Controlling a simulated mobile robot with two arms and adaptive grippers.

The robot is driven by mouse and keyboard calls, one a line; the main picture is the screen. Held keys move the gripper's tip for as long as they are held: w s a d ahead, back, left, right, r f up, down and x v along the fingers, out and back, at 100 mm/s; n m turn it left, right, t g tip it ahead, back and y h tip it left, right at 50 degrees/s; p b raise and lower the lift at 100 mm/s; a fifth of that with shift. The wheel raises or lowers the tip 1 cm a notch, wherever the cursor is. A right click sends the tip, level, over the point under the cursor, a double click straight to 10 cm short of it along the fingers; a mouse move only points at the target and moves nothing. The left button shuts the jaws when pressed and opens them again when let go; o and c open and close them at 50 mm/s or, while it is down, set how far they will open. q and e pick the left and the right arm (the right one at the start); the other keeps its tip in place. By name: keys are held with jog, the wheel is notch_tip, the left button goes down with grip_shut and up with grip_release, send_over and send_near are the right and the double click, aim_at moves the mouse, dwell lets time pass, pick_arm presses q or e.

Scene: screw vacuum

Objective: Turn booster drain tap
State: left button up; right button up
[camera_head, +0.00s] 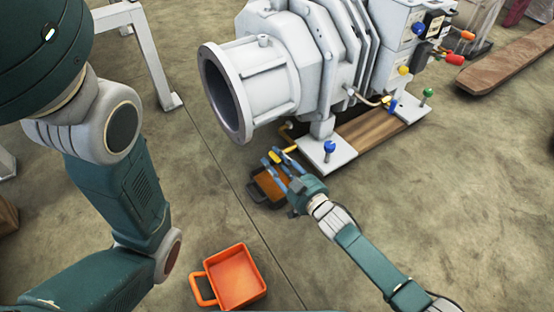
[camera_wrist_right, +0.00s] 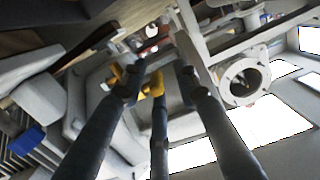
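The booster is a large grey ribbed machine (camera_head: 310,60) with a wide round flange at its left end. Its yellow drain tap (camera_head: 276,156) sits low, under the body near the front foot. My right gripper (camera_head: 282,165) is at the tap, with its blue fingers spread. In the right wrist view the yellow tap (camera_wrist_right: 151,84) shows between the tips of my right gripper (camera_wrist_right: 157,80); the fingers stand apart, and I cannot tell whether any touches it. Of my left arm only upper links show; its gripper is out of view.
A dark-rimmed tray with an orange inside (camera_head: 265,188) lies under the tap, partly behind my right gripper. An orange tray (camera_head: 236,278) stands on the floor in front. Blue (camera_head: 330,147) and green (camera_head: 427,93) knobs stand on the base.

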jog(key=shift+d, duration=0.2)
jog(key=shift+s+d, duration=0.2)
jog(key=v, duration=1.1)
jog(key=shift+s, duration=0.2)
